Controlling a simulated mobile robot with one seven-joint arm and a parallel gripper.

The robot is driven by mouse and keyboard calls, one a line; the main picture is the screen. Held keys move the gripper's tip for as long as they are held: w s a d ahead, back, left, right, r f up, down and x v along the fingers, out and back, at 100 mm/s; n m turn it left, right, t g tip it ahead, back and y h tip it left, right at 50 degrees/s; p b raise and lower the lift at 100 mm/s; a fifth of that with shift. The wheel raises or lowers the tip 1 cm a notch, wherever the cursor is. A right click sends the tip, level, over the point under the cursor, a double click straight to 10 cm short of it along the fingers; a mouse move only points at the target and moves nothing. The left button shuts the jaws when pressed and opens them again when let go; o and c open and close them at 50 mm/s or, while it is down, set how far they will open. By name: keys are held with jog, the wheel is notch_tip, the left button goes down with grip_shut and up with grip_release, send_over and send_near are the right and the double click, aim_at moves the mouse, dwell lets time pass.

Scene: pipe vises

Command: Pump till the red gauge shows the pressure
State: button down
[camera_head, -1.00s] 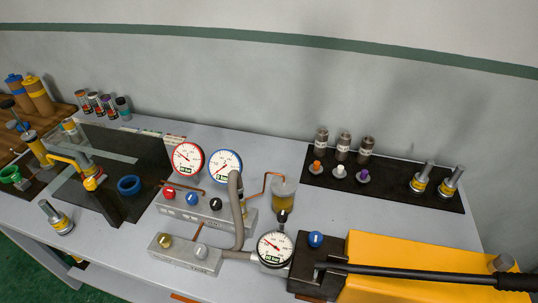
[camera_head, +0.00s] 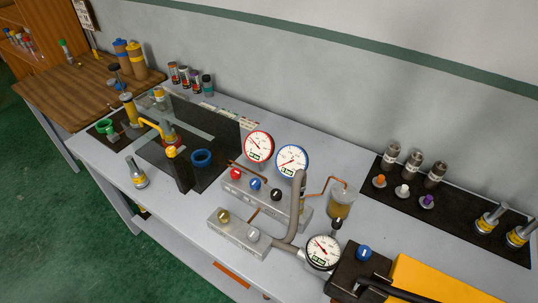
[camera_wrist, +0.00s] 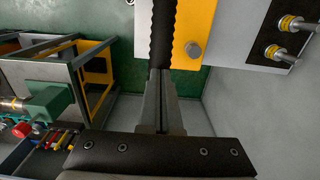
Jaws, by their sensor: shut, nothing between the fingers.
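The red-rimmed gauge (camera_head: 258,146) stands upright beside a blue-rimmed gauge (camera_head: 292,159) on a grey manifold block; its needle points to the upper left, but the numbers are too small to read. The pump has a yellow body (camera_head: 440,283), a black head block (camera_head: 345,276) and a black lever (camera_head: 398,292), cut off by the lower edge of the head view. A third dial (camera_head: 323,252) sits beside the pump. In the wrist view, my gripper (camera_wrist: 161,75) is shut and empty, its tips close to the ribbed black lever grip (camera_wrist: 163,35); contact is unclear.
Red, blue and black knobs (camera_head: 255,184) line the manifold. A clear reservoir (camera_head: 341,205) stands near the pump. A dark mat (camera_head: 455,215) holds fittings. The wrist view shows a green vise (camera_wrist: 48,103) at left.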

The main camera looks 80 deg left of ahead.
jog(key=shift+w+d+f+b, duration=0.15)
jog(key=shift+f+b, duration=0.4)
jog(key=shift+f, duration=0.45)
jog(key=shift+w+d+f+b, duration=0.2)
jog(key=shift+f+b, duration=0.4)
jog(key=shift+f, duration=0.4)
jog(key=shift+w+d+f+b, duration=0.15)
jog(key=shift+f+b, duration=0.4)
jog(key=shift+f, duration=0.45)
jog(key=shift+w+d+f+b, duration=0.1)
jog(key=shift+f+b, duration=0.35)
jog(key=shift+f, duration=0.35)
jog(key=shift+w+d+f+b, duration=0.15)
jog(key=shift+f+b, duration=0.35)
jog(key=shift+f, duration=0.25)
jog(key=shift+w+d+f+b, duration=0.1)
jog(key=shift+f+b, duration=0.35)
jog(key=shift+f, duration=0.35)
jog(key=shift+w+d+f+b, duration=0.15)
jog(key=shift+f+b, duration=0.55)
jog(key=shift+f, duration=0.45)
jog(key=shift+s+d+f+b, duration=0.1)
jog(key=shift+f+b, duration=0.6)
jog(key=shift+f, duration=0.45)
